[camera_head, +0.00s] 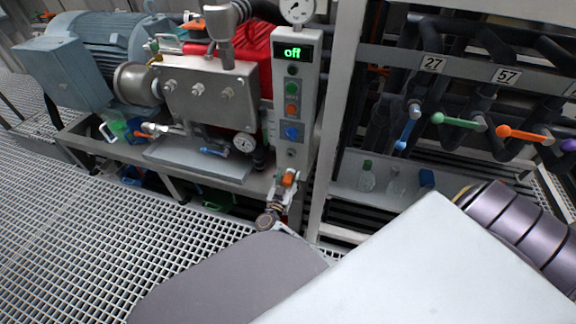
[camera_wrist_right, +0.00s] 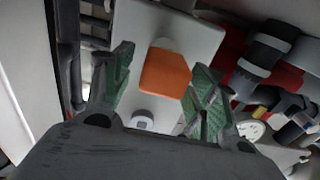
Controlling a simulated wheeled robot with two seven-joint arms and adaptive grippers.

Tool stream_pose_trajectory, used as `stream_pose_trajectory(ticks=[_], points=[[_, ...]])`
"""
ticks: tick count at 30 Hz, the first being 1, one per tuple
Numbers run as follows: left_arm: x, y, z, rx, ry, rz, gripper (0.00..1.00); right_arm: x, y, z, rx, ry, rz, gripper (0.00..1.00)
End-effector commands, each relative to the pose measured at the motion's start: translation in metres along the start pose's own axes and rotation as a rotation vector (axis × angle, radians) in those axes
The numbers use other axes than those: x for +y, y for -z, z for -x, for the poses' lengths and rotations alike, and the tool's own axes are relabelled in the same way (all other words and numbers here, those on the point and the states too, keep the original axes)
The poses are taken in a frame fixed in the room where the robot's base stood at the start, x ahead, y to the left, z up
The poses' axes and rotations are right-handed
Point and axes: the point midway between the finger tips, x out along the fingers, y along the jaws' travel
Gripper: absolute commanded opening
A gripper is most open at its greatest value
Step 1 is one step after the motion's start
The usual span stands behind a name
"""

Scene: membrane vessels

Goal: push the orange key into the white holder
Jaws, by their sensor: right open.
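The orange key (camera_head: 289,179) is at the lower end of the grey control panel in the head view. In the right wrist view the orange key (camera_wrist_right: 165,74) shows as a block between the fingers of my right gripper (camera_wrist_right: 163,66). My right gripper (camera_head: 283,192) is open, just below the key in the head view, with gaps to the key on both sides. My left gripper is not in view.
The control panel (camera_head: 297,150) carries a lit "off" display, buttons and a blue knob. A pump unit with a steel block (camera_head: 210,92) stands left. A frame post (camera_head: 338,120) rises at right, with pipes and coloured valve handles (camera_head: 457,121) beyond.

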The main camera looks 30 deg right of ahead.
Motion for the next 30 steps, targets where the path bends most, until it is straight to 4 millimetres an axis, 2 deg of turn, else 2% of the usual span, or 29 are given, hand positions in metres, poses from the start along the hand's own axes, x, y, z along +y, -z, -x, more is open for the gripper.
stream_pose_trajectory(ticks=[21, 30], points=[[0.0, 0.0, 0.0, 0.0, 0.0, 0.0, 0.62, 0.0, 0.068, 0.0, 0.0, -0.002, -0.003, 0.58], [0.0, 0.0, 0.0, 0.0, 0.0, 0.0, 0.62, 0.001, 0.084, 0.0, 0.001, -0.001, 0.0, 0.58]])
